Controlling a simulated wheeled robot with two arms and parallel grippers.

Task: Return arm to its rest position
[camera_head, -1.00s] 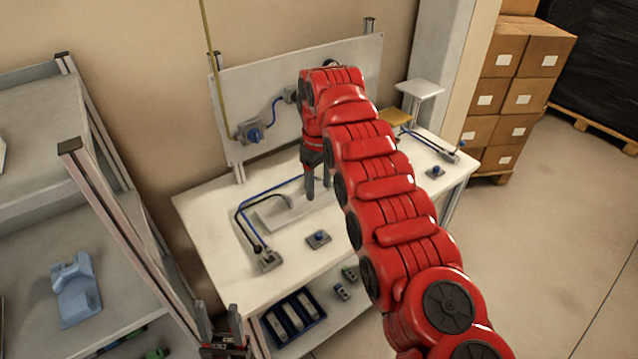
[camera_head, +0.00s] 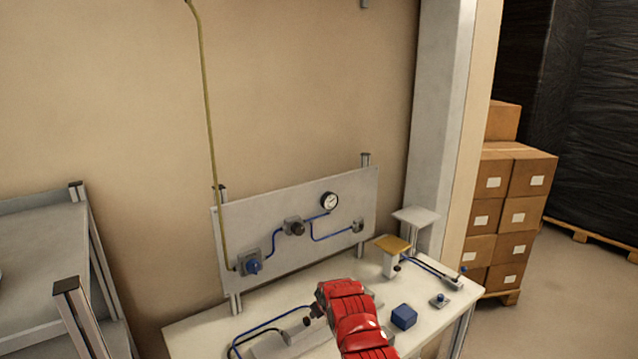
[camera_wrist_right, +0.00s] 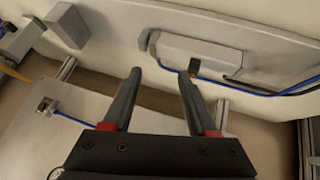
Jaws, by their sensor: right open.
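My right arm (camera_head: 358,322) is red and jointed and reaches in from the bottom edge of the head view, low over the white workbench (camera_head: 200,333). Its gripper cannot be made out there. In the right wrist view the right gripper (camera_wrist_right: 160,72) has its two dark fingers apart, with nothing between them. A grey block-shaped fixture (camera_wrist_right: 197,52) with a blue line lies beyond the fingertips. My left arm and gripper are not in view.
A grey panel (camera_head: 330,250) with a gauge (camera_head: 330,201) stands behind the bench. A blue box (camera_head: 404,316) sits right of my arm, near a yellow-topped stand (camera_head: 393,244). Shelving (camera_head: 40,245) is at left, stacked cartons (camera_head: 510,215) at right. Floor shows at right.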

